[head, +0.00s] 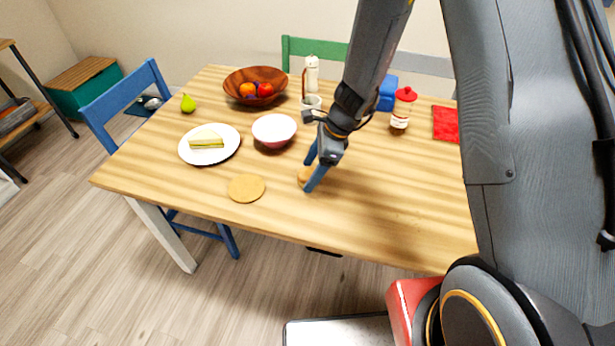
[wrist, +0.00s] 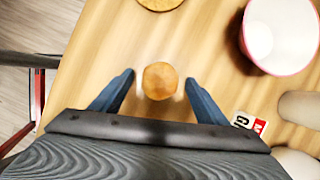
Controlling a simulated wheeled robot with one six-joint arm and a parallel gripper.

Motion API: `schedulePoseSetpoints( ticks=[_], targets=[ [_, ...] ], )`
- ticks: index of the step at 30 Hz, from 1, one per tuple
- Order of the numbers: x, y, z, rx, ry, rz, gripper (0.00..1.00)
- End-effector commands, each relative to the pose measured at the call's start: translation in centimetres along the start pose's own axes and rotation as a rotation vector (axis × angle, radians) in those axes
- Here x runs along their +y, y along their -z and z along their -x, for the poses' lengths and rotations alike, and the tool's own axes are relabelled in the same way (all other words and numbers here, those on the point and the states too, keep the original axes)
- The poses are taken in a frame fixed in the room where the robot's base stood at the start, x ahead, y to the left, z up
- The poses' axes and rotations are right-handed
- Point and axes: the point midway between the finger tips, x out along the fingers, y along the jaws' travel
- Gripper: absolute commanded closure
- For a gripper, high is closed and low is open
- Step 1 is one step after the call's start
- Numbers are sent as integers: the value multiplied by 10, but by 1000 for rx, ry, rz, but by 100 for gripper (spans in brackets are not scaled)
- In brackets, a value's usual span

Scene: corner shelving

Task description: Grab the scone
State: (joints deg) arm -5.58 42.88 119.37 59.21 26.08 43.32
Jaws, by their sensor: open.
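The scone (wrist: 160,81) is a small round golden-brown bun on the wooden table. In the wrist view it lies between the tips of my two blue fingers, with a gap on each side. In the head view the scone (head: 303,175) is partly hidden behind my fingers. My gripper (head: 311,174) is open and low over the table near its front edge. It also shows in the wrist view (wrist: 160,88), with nothing held.
A round cork mat (head: 246,188) lies left of my gripper. A pink-white bowl (head: 274,130), a plate (head: 229,150) with a sandwich, a mug (head: 312,103) and a red-capped jar (head: 402,108) stand around. The table front right of my gripper is clear.

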Motion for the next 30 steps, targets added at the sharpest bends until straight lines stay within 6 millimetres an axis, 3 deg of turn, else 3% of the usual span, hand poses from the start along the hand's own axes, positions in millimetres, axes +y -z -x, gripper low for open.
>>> schedulePoseSetpoints(
  ticks=[3,11,23,30],
  targets=[
    [0,0,0,0,0,0,34],
    [0,0,0,0,0,0,76],
    [-1,-3,7,-1,2,2,77],
    [-2,-16,37,-2,5,3,77]
  ],
)
